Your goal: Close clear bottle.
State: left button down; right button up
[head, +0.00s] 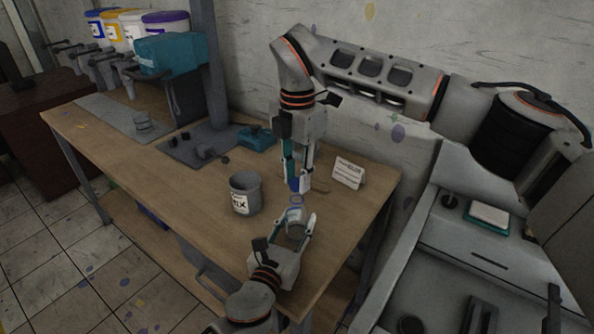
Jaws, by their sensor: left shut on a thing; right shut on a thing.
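A clear bottle (296,213) stands upright near the right front part of the wooden table, its ringed neck at the top. My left gripper (298,228) comes from the front edge and is shut on the bottle's body, a finger on each side. My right gripper (297,184) points down from above and is shut on a small blue cap (294,184). The cap is just above the bottle's neck. I cannot tell whether they touch. The fingers hide part of the cap and of the bottle.
A grey mixing pot (245,193) with a label stands left of the bottle. A white sign card (348,173) stands to the right. Dispensers with coloured lids (165,22) line the far left.

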aim_at(297, 217)
dwell(0.5)
jog(key=shift+f, duration=0.85)
jog(key=shift+f, duration=0.55)
